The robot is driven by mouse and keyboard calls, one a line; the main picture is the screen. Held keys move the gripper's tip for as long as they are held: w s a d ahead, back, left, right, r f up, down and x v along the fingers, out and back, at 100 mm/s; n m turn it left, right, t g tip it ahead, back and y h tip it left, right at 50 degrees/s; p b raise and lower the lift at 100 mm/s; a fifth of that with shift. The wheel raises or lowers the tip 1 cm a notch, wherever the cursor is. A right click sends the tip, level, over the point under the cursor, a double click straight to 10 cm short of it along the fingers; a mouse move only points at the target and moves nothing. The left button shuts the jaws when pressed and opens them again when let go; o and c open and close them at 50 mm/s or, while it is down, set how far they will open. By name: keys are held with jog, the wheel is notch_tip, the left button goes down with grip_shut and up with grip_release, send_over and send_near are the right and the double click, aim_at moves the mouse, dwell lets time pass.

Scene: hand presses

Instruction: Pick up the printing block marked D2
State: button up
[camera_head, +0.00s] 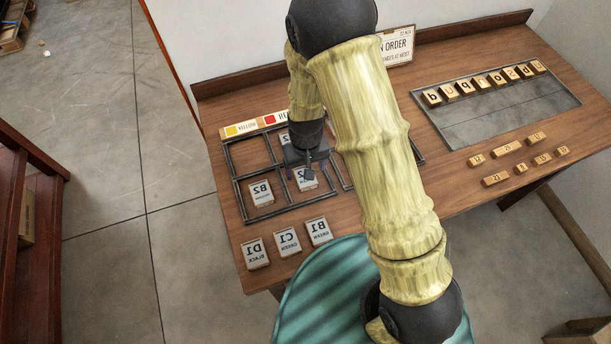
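No block in view can be read as D2. My gripper (308,165) points down over a framed tray (236,190) on the table. Directly beneath it is a white-topped block (304,182) whose mark is mostly covered by the gripper, ending in a 2 that looks mirrored. I cannot tell whether the fingers touch this block or how far apart they are. A block marked B2 (261,193) sits in the compartment to its left. Another pale block (284,139) shows partly behind the gripper. My arm hides the tray's right part.
Blocks marked D1 (256,253), C1 (287,241) and B1 (318,231) lie along the table's front edge. Yellow (240,129) and red (271,119) labels line the tray's back. A second tray (505,125) holds several letter blocks at right; small numbered pieces (508,149) lie before it.

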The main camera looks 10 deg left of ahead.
aim_at(303, 185)
jog(key=shift+a+f, duration=0.1)
jog(key=shift+f, duration=1.55)
jog(key=c, duration=1.1)
